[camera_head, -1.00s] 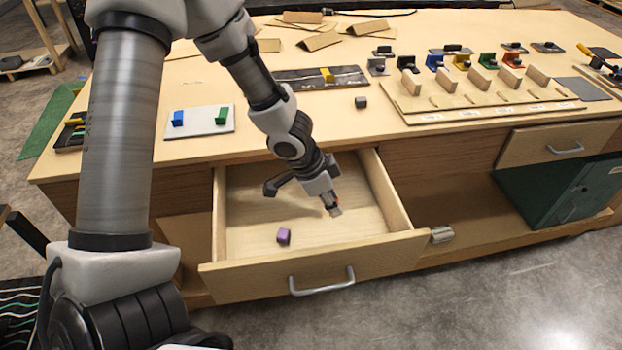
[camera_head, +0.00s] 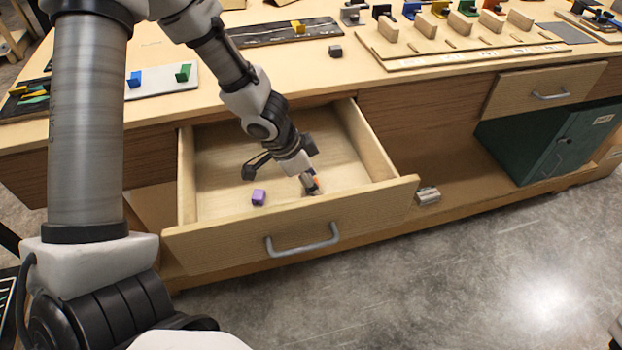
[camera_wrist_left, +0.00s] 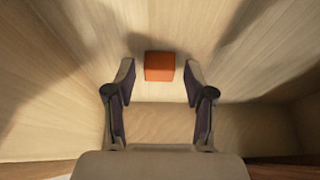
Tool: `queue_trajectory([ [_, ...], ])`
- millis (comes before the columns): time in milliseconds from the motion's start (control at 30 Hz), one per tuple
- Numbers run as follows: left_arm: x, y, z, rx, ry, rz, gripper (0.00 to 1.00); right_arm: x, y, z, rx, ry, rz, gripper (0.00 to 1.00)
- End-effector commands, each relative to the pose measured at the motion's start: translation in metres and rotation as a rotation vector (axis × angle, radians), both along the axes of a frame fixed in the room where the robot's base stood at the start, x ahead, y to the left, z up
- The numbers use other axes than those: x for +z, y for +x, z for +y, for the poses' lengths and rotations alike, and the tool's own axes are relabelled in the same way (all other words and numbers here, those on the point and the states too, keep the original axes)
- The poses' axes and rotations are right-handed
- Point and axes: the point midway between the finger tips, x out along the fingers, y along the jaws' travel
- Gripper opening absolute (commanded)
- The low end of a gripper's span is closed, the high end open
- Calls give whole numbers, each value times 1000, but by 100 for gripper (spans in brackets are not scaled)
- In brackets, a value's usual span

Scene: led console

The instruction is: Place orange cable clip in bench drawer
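The orange cable clip (camera_wrist_left: 160,66) shows in the left wrist view as a small orange block between the fingertips, with a gap on each side. In the head view a bit of the orange clip (camera_head: 317,182) shows at my left gripper's tip. My left gripper (camera_head: 311,186) points down inside the open bench drawer (camera_head: 225,237). In the left wrist view my left gripper (camera_wrist_left: 159,82) has its fingers spread apart. Whether the clip rests on the drawer floor is hard to tell. My right gripper is not in view.
A purple block (camera_head: 258,197) lies in the drawer, left of my left gripper. A dark block (camera_head: 335,51) sits on the bench top. A green cabinet (camera_head: 550,150) stands at right under a closed drawer (camera_head: 545,90). A grey metal piece (camera_head: 428,196) lies right of the open drawer.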

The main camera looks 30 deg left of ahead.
Motion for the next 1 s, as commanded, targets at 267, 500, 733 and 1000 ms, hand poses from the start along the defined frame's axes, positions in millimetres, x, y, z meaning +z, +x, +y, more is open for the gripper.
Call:
queue_trajectory([
  [267, 3, 0, 0, 0, 0, 0, 55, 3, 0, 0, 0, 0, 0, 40],
  [500, 50, -10, 9, 5, -4, -2, 55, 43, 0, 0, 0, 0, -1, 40],
  [733, 101, -27, 23, 4, -5, -4, 55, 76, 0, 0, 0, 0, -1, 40],
  [1000, 115, -35, 30, 1, -1, 1, 55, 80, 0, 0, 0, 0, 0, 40],
])
